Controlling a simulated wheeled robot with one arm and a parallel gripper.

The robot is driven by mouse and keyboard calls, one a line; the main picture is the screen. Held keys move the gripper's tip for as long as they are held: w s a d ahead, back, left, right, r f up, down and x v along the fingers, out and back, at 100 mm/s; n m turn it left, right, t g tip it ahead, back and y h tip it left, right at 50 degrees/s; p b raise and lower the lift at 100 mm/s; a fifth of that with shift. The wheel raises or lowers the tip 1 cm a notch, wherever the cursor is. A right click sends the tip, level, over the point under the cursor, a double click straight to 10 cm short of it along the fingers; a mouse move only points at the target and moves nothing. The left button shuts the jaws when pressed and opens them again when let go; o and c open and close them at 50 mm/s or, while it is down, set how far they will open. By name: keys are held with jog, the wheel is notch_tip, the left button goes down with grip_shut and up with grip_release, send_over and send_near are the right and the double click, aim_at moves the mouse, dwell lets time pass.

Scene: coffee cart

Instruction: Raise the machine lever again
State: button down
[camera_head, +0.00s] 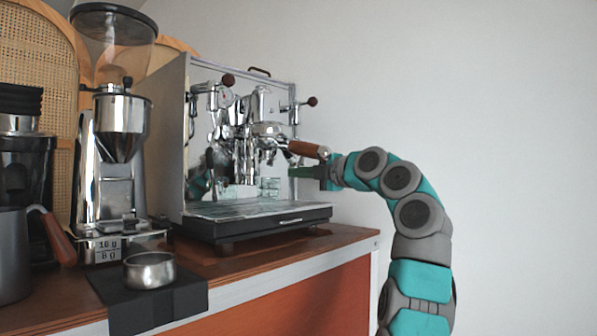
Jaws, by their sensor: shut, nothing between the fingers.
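The chrome espresso machine (240,150) stands on the cart's wooden top. A short lever with a dark round knob (312,101) sticks out at its upper right, and another dark knob (228,80) is at its upper left. I cannot tell which part is the task's lever. The portafilter's brown wooden handle (308,149) points right from the group head (268,132). My gripper (296,172) is shut and empty, pointing left just below that handle. I cannot tell if it touches anything.
A clear glass (269,187) stands on the drip tray (255,207), close left of my gripper. A grinder (120,150) and a metal cup (149,270) on a black mat (190,295) are to the left.

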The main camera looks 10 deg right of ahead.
notch_tip(320, 180, up, 8)
jog(key=a+p, duration=0.1)
jog(key=p, duration=0.5)
jog(key=f+b+v, duration=0.2)
jog(key=b+v, duration=0.3)
jog(key=v, duration=0.5)
jog(key=shift+s+a+f, duration=0.2)
jog(key=shift+s, duration=0.15)
